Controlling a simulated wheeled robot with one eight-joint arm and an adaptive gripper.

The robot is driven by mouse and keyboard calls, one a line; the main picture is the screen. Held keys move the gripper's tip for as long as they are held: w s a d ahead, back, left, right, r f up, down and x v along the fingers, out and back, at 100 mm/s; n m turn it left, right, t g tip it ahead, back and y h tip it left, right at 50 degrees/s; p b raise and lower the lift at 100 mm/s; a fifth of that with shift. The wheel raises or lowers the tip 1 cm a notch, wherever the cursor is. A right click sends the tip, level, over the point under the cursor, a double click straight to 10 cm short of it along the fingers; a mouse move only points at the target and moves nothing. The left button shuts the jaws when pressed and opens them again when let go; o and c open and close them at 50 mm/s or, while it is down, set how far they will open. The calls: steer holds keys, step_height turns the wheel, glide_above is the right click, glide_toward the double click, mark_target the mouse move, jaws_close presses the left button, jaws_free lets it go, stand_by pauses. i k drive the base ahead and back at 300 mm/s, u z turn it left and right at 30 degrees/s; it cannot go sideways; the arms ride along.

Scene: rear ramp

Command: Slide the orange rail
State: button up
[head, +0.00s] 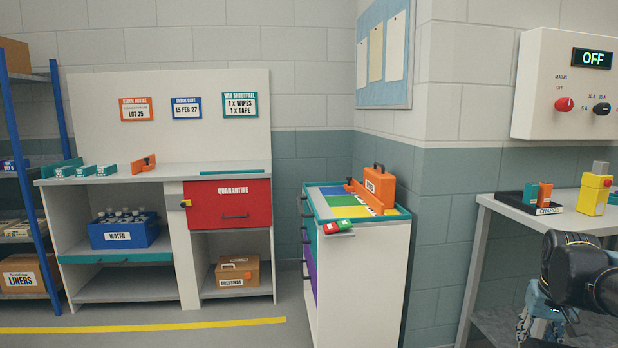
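A long orange rail (362,194) lies across the coloured top of the cabinet (404,218), running from its far left part toward the front right. An orange case (379,184) with a handle and a label stands right behind it; I cannot tell whether they touch. A smaller orange piece (143,164) stands on the back bench. My gripper (537,328) is at the bottom right edge, in front of the right-hand table and well away from the cabinet. It is partly cut off and dark, and its fingers are not clear enough to tell open from shut.
Red and green items (338,227) sit at the cabinet's front left edge. The right-hand table (489,220) holds a black charge tray (528,206) and a yellow device (594,194). The back bench (180,178) has a red quarantine drawer (230,204). Floor between bench and cabinet is clear.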

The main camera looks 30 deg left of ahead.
mark_target(377, 206)
steer(key=u, duration=0.6)
steer(key=i, duration=0.9)
steer(key=u, duration=0.55)
